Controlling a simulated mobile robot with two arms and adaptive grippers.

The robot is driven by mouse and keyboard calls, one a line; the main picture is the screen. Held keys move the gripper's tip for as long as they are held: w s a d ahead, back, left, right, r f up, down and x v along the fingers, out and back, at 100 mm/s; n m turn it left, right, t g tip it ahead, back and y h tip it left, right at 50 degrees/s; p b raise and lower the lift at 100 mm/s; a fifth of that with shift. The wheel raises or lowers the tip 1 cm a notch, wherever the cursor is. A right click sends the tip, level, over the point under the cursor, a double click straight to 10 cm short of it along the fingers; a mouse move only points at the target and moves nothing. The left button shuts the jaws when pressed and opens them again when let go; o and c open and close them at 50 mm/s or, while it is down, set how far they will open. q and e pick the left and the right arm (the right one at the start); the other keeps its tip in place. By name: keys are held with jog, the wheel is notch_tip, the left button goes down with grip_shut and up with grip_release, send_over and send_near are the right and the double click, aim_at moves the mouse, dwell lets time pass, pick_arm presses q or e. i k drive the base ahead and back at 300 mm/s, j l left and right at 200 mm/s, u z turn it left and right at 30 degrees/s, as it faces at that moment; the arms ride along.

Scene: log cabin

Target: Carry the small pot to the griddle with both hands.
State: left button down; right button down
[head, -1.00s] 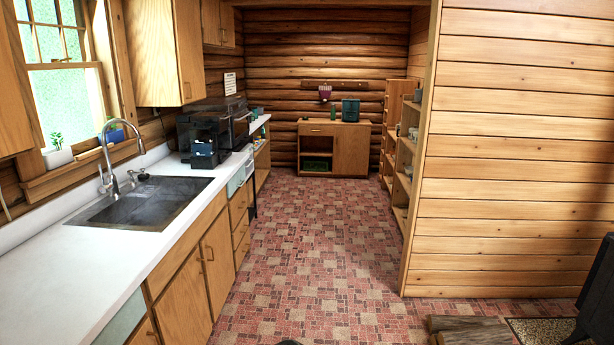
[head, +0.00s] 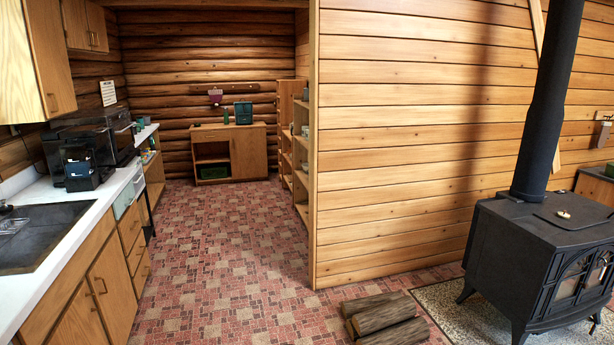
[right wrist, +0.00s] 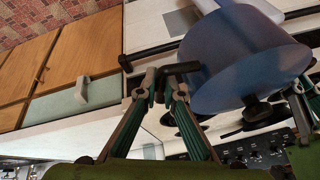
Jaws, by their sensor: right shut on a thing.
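The small pot (right wrist: 235,62) is blue and round and shows tilted in the right wrist view, with short dark handles. My right gripper (right wrist: 158,86) is shut on the pot's near handle (right wrist: 180,68). Part of my left gripper (right wrist: 300,105) shows at the right edge of that view, close to the pot's other handle (right wrist: 262,108); whether its jaws are closed on it is unclear. Neither gripper nor the pot is in the head view.
In the right wrist view a cooker with knobs (right wrist: 250,152) lies behind the pot, beside wooden cabinets (right wrist: 55,70). In the head view a black wood stove (head: 520,255) stands at the right, with logs (head: 383,320) on the floor. The tiled floor (head: 215,245) between is clear.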

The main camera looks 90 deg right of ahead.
aim_at(581, 213)
jog(key=z, duration=4.95)
jog(key=i+z, duration=0.1)
jog(key=i, duration=1.2)
jog(key=i+j+z, duration=0.1)
jog(key=i, duration=1.2)
